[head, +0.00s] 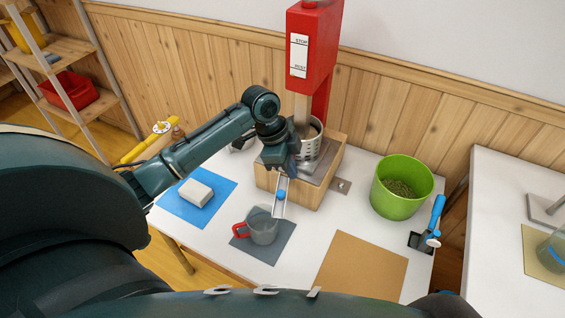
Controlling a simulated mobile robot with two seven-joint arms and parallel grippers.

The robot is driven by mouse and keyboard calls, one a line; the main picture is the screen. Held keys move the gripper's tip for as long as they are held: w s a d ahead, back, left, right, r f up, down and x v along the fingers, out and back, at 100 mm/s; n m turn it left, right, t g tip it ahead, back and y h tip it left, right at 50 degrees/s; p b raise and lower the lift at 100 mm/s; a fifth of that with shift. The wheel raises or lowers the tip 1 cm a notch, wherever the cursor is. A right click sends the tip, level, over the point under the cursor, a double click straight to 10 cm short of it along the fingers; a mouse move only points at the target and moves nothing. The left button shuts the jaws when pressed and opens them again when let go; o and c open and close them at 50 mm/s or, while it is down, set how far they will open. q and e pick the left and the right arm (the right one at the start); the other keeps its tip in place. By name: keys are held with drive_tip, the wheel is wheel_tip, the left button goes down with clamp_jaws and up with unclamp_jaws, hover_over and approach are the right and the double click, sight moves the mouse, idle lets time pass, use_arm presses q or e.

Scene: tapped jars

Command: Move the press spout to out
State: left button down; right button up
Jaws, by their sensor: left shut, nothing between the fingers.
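The press (312,55) is a red column with a white scale. Below it, a perforated metal cylinder (313,150) stands in a wooden box (328,165). The press spout (279,210) is a narrow pale channel at the front of the box, pointing down toward a glass cup. A small blue knob (281,195) shows on it. My left gripper (280,171) is shut and empty, just above the spout's upper end and in front of the box. It hides part of the spout and box; I cannot tell if it touches them. My right gripper is not in view.
A white block (196,193) lies on a blue mat (222,187). A green bucket (399,204) and a blue-handled lever (437,212) are at right. The brown mat (362,268) is bare.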

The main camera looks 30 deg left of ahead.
sight(281, 192)
use_arm(q)
wheel_tip(281, 192, down, 8)
drive_tip(key=shift+a+m+g, duration=0.3)
drive_tip(key=shift+a, duration=0.05)
idle(0.4)
drive_tip(key=shift+s+f, duration=0.1)
